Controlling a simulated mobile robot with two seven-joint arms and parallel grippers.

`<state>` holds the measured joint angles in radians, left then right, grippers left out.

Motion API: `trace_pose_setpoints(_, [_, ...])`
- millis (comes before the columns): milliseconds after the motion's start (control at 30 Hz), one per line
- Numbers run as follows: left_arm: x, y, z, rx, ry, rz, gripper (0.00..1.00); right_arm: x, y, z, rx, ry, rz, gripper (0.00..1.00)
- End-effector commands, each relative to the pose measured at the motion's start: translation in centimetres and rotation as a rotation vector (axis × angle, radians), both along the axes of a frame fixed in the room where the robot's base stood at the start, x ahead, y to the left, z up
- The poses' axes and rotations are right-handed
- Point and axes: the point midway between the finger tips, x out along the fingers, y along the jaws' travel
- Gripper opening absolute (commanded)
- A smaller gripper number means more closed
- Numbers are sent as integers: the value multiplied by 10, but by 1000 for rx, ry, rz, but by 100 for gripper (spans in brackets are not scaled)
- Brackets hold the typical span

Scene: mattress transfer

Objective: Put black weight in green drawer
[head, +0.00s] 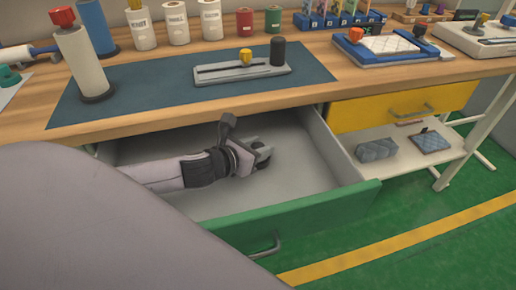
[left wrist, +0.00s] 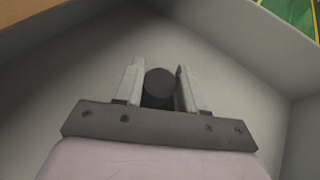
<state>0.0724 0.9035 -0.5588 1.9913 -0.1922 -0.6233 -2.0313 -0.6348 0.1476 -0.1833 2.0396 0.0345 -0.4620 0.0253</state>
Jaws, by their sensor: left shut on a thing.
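The green drawer (head: 325,207) is pulled open below the workbench, and its grey inside shows. My left gripper (head: 262,155) is down inside it, over the drawer floor. In the left wrist view the gripper (left wrist: 158,85) is shut on the black weight (left wrist: 159,82), a dark round piece between the two fingers. In the head view the weight is mostly hidden by the gripper. I cannot tell whether it touches the drawer floor. My right gripper is not in view.
On the bench (head: 135,120), a dark mat (head: 130,87) bears a grey fixture (head: 225,74) with a black cylinder (head: 278,52) and a yellow knob. A shut yellow drawer (head: 400,105) is at the right, above a shelf with two blue-grey items. The drawer walls surround my gripper.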

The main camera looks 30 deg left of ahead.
Motion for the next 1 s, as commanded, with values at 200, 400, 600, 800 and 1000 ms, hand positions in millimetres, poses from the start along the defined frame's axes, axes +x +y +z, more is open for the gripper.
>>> trace_pose_setpoints(200, [1, 0, 3, 1, -7, -2, 0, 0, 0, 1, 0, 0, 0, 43])
trace_pose_setpoints(400, [0, 0, -1, 0, -3, -1, 65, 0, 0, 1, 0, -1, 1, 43])
trace_pose_setpoints(600, [0, 0, -1, 1, -2, 0, 65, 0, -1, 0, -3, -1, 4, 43])
trace_pose_setpoints(800, [-2, 1, 2, 2, -1, -1, 65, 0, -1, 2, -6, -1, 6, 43])
trace_pose_setpoints(1000, [-24, 3, 11, 3, 1, -2, 65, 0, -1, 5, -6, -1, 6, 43])
